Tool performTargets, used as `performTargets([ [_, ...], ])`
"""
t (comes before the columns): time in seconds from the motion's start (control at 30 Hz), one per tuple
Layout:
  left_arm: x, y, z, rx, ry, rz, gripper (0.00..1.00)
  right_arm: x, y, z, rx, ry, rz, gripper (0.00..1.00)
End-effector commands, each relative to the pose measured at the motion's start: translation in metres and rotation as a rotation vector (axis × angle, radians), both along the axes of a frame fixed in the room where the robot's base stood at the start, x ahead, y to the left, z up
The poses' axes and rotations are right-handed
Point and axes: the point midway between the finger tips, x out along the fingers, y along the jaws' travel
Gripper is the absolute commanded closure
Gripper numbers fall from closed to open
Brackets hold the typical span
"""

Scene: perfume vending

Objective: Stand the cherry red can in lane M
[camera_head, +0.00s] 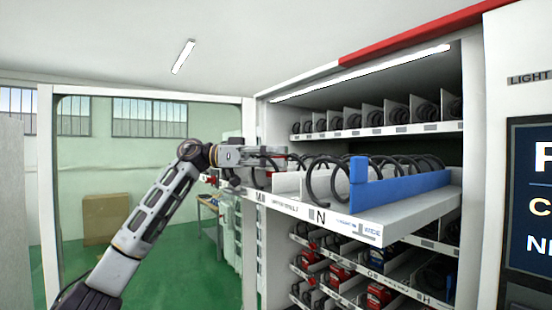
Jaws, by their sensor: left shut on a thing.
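My left gripper (272,160) is at the left end of the pulled-out shelf, above the label of lane M (259,197). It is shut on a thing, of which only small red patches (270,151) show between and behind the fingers. I take it for the cherry red can, but its shape and whether it touches the lane floor are hidden. Lane M itself is mostly hidden by the gripper. My right gripper is not in view.
The pulled-out shelf (345,222) has black spiral coils, a lane marked N and a blue divider (400,189) on its right. An upper shelf (375,132) holds more coils. Lower shelves hold red and dark items (342,272). A cardboard box (106,218) stands far left.

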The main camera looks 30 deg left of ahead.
Motion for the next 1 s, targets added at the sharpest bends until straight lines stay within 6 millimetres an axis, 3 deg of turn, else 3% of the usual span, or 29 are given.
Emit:
performTargets([
  [1.0, 0.000, 0.000, -0.012, 0.001, 0.000, 0.000, 0.83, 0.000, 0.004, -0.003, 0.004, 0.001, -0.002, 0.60],
])
